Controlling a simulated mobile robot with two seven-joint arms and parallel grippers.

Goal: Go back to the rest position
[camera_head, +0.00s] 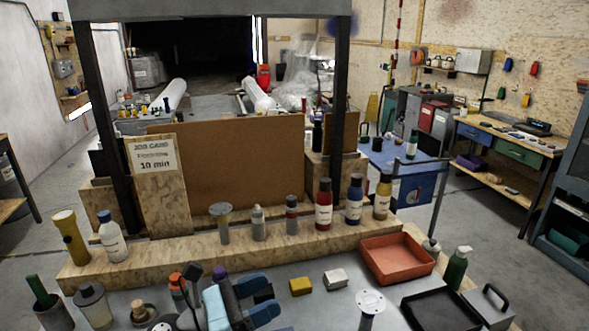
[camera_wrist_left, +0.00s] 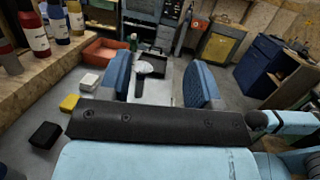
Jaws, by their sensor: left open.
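My left gripper (camera_head: 265,298) is low in the middle of the head view, over the grey work surface (camera_head: 325,312). Its two blue fingers are spread apart with nothing held between them. In the left wrist view the left gripper (camera_wrist_left: 160,78) also shows open. A white-topped dispenser (camera_wrist_left: 147,68) is seen between the fingers, farther off. A black block (camera_wrist_left: 45,135), a yellow block (camera_wrist_left: 69,103) and a white block (camera_wrist_left: 89,80) lie to the left of the fingers in that view. My right gripper is not in view.
A red tray (camera_head: 397,259) and a black tray (camera_head: 442,310) lie to the right. Several bottles, including a red one (camera_head: 324,205), stand on the wooden ledge (camera_head: 165,259) behind. A green pump bottle (camera_head: 457,268) and a handled metal box (camera_head: 488,303) stand at the right.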

